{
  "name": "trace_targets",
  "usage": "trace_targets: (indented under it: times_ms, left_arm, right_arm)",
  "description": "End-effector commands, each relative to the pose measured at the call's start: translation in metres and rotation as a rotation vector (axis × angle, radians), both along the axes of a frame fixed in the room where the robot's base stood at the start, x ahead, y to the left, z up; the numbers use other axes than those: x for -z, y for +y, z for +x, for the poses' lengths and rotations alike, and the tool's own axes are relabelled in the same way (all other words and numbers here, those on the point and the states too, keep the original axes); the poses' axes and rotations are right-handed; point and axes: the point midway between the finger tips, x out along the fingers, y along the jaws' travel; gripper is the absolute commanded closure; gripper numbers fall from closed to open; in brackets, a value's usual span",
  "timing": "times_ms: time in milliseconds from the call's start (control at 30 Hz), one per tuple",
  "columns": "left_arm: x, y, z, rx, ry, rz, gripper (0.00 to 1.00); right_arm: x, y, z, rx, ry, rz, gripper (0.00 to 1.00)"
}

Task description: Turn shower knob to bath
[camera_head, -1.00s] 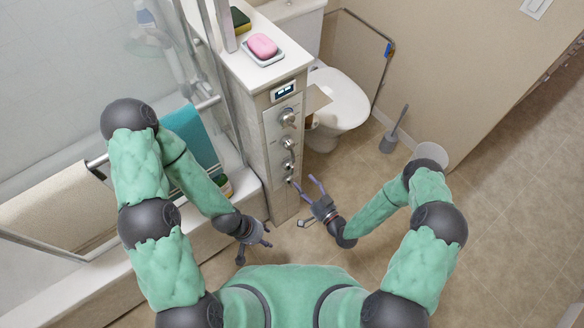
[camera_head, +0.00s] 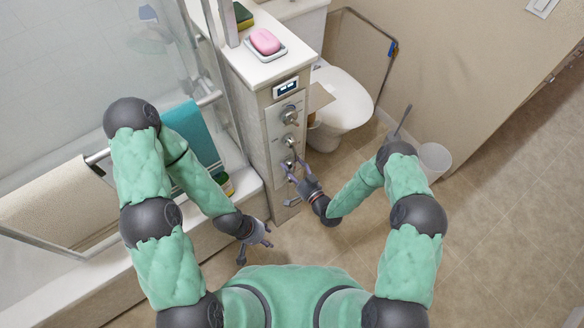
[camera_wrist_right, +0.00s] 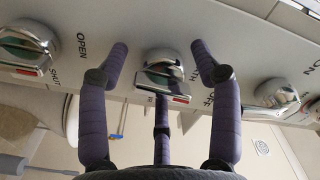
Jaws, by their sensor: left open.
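A pale column has a front control panel (camera_head: 272,127) with several silver knobs. In the right wrist view a middle knob (camera_wrist_right: 166,72) with a red mark sits between the fingers of my right gripper (camera_wrist_right: 160,62). The fingers are spread on either side of it, and I cannot tell whether they touch it. In the head view my right gripper (camera_head: 296,167) is at the lower knobs and partly hides them. Another knob (camera_wrist_right: 28,48) marked OPEN and SHUT is to the left, and one (camera_wrist_right: 277,95) to the right. My left gripper (camera_head: 262,236) is open and empty below the column.
A pink soap (camera_head: 264,41) lies in a dish on the column top. A small display (camera_head: 286,88) is above the knobs. The toilet (camera_head: 343,100) stands right of the column, the bathtub edge (camera_head: 190,250) left. A bin (camera_head: 433,160) stands at the right.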

Motion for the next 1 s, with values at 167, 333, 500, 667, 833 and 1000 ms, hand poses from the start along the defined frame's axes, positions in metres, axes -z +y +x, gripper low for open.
trace_targets:
  times_ms: [167,333,500,667,833,1000]
  left_arm:
    - [0.0,0.0,0.0,0.0,0.0,0.0,0.53]
    - [0.0009,0.0,0.0,0.0,0.0,0.0,0.53]
    - [0.0059,0.0,0.0,0.0,0.0,0.0,0.53]
    - [0.0054,0.0,-0.0001,0.0,0.0,0.0,0.53]
    - [0.0053,0.0,0.0,0.0,0.0,0.0,0.53]
    - [0.0053,0.0,0.0,0.0,0.0,0.0,0.53]
  right_arm:
    - [0.0,0.0,-0.0002,0.0,0.0,0.0,0.88]
    - [0.0004,0.0004,-0.0007,-0.001,-0.005,-0.007,0.88]
    - [0.0009,0.0005,-0.0004,-0.003,-0.045,-0.059,0.88]
    - [0.0005,0.001,-0.0011,-0.004,-0.051,-0.07,0.88]
    - [0.0006,0.0012,-0.0015,-0.005,-0.05,-0.07,0.41]
    - [0.0005,0.0004,-0.0008,-0.003,-0.05,-0.07,0.34]
